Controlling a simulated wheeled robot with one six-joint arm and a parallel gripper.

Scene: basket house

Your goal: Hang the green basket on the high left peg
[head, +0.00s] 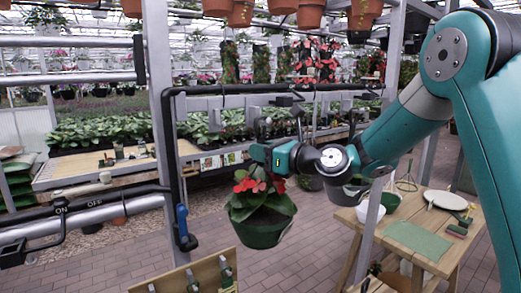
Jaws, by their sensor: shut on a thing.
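The green basket (262,232) holds a plant with red flowers and broad green leaves. It hangs upright below my gripper (262,155), left of the picture's middle. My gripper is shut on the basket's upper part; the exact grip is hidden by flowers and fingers. A grey rail with blocks (215,116) runs behind and above the gripper, under a black pipe. Small dark hook-like parts show on it, but I cannot tell clearly which is the high left peg. The basket is apart from the rail.
A metal post (160,100) with a blue-handled valve (182,226) stands to the left. A wooden board with grey pegs (225,272) is below the basket. A wooden table (440,262) with a green mat, bowl and pots stands at right. Another dark pot (347,190) hangs behind my wrist.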

